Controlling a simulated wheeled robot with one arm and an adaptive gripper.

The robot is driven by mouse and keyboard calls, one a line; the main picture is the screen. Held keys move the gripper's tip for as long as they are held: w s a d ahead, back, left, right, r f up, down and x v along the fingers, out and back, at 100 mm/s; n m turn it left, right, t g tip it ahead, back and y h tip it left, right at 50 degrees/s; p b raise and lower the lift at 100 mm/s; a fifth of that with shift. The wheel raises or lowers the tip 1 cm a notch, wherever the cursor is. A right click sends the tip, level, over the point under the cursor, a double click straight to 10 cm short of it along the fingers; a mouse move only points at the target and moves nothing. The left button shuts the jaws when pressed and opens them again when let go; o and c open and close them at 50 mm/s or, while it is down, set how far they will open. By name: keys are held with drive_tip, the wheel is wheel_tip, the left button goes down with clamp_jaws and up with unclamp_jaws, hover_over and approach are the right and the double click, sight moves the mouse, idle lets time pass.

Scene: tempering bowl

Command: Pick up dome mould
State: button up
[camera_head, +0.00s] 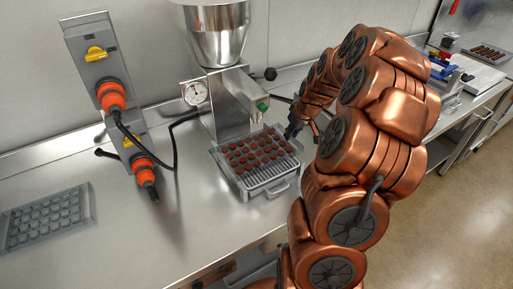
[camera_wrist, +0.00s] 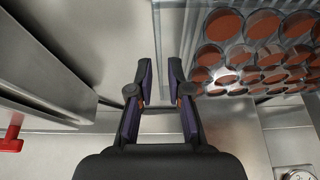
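A clear dome mould (camera_head: 262,153) with rows of brown filled rounds rests on a metal rack below the steel machine. In the wrist view the mould (camera_wrist: 252,48) fills the upper right, with its clear side edge running down near my fingers. My gripper (camera_head: 292,131) is at the mould's back right corner in the head view, partly hidden by my arm. In the wrist view my gripper (camera_wrist: 160,75) has its two fingers apart, with the mould's edge appearing between or just beyond the tips. I cannot tell whether either finger touches it.
An empty clear mould (camera_head: 45,217) lies at the left of the steel counter (camera_head: 130,245). The steel machine (camera_head: 222,95) with a hopper and gauge stands behind the filled mould. Switch boxes (camera_head: 98,55) with orange plugs and a black cable are on the left.

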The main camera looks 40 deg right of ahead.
drive_tip(key=shift+f, duration=0.2)
clamp_jaws()
idle(0.5)
